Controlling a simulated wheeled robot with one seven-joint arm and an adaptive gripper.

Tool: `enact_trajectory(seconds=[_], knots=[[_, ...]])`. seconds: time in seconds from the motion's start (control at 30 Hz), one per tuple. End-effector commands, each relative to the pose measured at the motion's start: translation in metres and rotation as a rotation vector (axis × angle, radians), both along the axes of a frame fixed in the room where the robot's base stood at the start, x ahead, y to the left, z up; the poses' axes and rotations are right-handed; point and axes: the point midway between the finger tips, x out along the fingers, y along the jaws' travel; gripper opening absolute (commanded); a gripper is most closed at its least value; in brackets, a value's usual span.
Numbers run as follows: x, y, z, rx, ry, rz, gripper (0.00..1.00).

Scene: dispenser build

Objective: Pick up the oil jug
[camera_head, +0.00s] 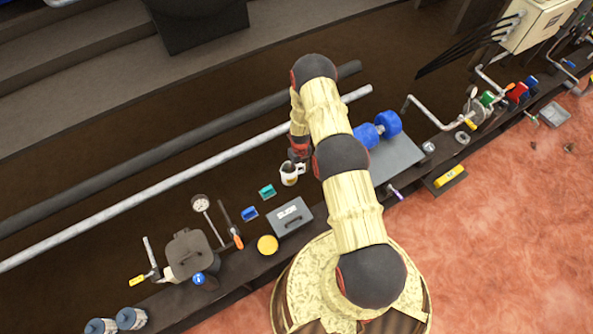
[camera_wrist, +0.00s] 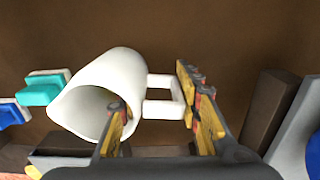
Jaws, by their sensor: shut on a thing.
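The oil jug is a white, open-mouthed vessel with a squared handle. In the head view the jug (camera_head: 288,177) is at the bench, just below my gripper (camera_head: 299,157). In the wrist view the jug (camera_wrist: 110,80) lies across the left middle, its mouth facing the lower left and its handle pointing right. The handle is between the two yellow and dark fingers of my gripper (camera_wrist: 155,92), which is shut on the jug. The left finger hides part of the jug's side. I cannot tell whether its base touches the bench.
A teal block (camera_head: 267,191) and a blue block (camera_head: 250,214) lie left of the jug. A grey box (camera_head: 290,217) sits nearer my base. Blue dumbbell-like rollers (camera_head: 378,130) and a grey plate (camera_head: 398,158) are to the right. A long pale pipe (camera_head: 150,193) runs behind.

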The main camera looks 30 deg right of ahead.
Motion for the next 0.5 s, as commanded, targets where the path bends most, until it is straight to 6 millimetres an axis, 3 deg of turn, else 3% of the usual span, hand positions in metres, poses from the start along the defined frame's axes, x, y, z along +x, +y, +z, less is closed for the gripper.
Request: enact_trajectory(seconds=[0.27,0.5], knots=[[0.001,0.0,0.01,0.0,-0.001,0.0,0.0],[0.001,0.0,0.032,0.0,-0.002,0.0,0.0]])
